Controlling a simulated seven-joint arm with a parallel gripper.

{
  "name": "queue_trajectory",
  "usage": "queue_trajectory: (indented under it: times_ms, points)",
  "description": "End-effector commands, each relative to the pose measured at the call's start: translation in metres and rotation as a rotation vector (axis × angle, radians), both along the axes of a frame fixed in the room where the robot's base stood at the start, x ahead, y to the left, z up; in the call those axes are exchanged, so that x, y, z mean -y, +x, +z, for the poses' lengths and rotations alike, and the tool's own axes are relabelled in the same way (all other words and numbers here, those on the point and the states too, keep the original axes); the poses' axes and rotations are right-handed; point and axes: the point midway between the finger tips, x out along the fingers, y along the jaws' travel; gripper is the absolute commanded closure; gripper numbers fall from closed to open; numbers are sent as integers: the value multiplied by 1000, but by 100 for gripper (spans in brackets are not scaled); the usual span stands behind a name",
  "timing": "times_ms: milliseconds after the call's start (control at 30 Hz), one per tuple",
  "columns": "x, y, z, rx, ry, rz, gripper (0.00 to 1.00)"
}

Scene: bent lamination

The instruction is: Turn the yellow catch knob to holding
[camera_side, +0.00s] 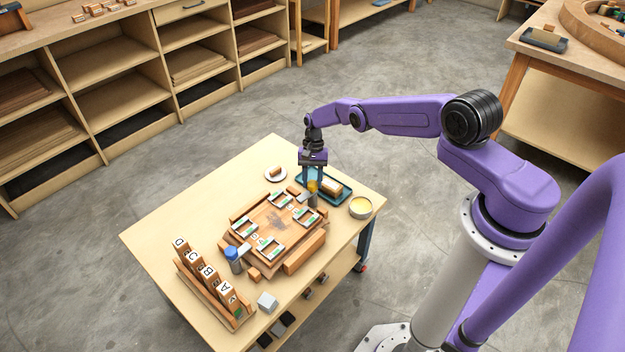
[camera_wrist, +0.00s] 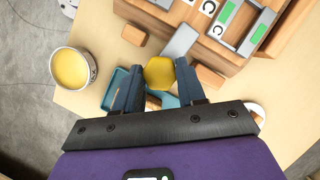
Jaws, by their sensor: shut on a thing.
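The yellow catch knob (camera_wrist: 159,73) sits between the two blue fingers of my gripper (camera_wrist: 160,88) in the wrist view, and the fingers are shut on it. In the side view the knob (camera_side: 312,187) shows just under my gripper (camera_side: 313,176), at the back right edge of the wooden fixture (camera_side: 238,215). A grey metal piece (camera_wrist: 181,42) reaches from beside the knob toward the fixture block. The knob's exact turn angle cannot be told. A blue knob (camera_side: 232,253) stands at the fixture's front left side.
A teal tray (camera_side: 345,199) with a block lies behind the knob, beside a bowl of yellow stuff (camera_side: 360,207). A white saucer (camera_side: 267,177) holds a small block. The table's left part (camera_side: 160,235) is clear.

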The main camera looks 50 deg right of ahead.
Motion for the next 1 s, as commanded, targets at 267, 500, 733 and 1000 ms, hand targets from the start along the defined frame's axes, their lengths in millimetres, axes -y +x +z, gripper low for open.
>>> queue_trajectory:
  times_ms: [267, 500, 733, 1000]
  points:
    - [0, -2, 1, -7, 3, 4, 91]
    - [-1, -2, 0, -7, 3, 4, 36]
    - [0, -1, 0, -4, 2, 3, 36]
    - [2, 2, 7, -3, 2, 3, 36]
